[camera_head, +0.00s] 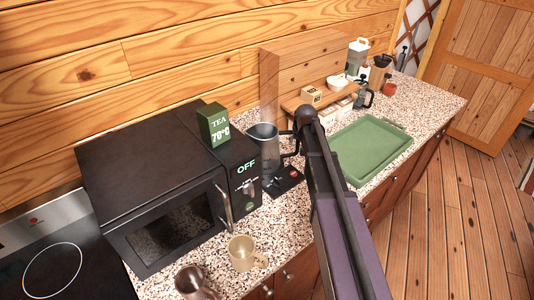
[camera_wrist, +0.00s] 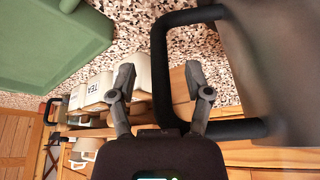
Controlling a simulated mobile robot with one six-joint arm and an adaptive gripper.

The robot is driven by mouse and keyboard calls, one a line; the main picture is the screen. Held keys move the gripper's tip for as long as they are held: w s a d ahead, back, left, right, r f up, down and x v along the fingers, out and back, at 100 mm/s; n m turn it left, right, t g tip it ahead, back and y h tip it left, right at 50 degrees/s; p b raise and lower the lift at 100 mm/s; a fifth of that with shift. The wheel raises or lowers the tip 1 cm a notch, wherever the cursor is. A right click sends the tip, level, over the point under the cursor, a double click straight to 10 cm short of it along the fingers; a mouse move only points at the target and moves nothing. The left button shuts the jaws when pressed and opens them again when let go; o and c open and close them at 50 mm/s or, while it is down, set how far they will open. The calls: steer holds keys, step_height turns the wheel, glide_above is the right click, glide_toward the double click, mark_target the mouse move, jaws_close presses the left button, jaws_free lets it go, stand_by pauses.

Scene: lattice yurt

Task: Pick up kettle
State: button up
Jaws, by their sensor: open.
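The kettle (camera_head: 264,148) is a grey, smooth-sided vessel with a black loop handle, upright on the counter just right of the microwave. In the wrist view its dark body (camera_wrist: 285,60) fills the right side, and the handle (camera_wrist: 162,65) loops out to the left. My gripper (camera_wrist: 160,75) is open. Its two fingers appear on either side of the handle's upright bar, one outside the loop and one across its opening. I cannot tell whether they touch it. In the head view my arm comes from below and hides part of the gripper.
The black microwave (camera_head: 150,190) with a green tea box (camera_head: 213,124) on top stands left. A green tray (camera_head: 368,150) lies right. Mugs (camera_head: 243,253) sit in front of the microwave. A wooden shelf (camera_head: 307,68) with small containers stands behind. Bare speckled counter lies between.

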jaws_close()
steer(key=shift+r, duration=0.15)
stand_by(0.4)
step_height(320, 180, up, 3)
steer(key=p, duration=0.3)
steer(key=shift+r, duration=0.1)
steer(key=s+d+p, duration=0.1)
steer(key=s+d, duration=0.3)
steer(key=s, duration=0.3)
steer(key=s+d+r+p, duration=0.1)
steer(key=s+d, duration=0.3)
steer(key=s, duration=0.2)
steer(key=shift+s+r, duration=0.25)
steer(key=shift+s, duration=0.15)
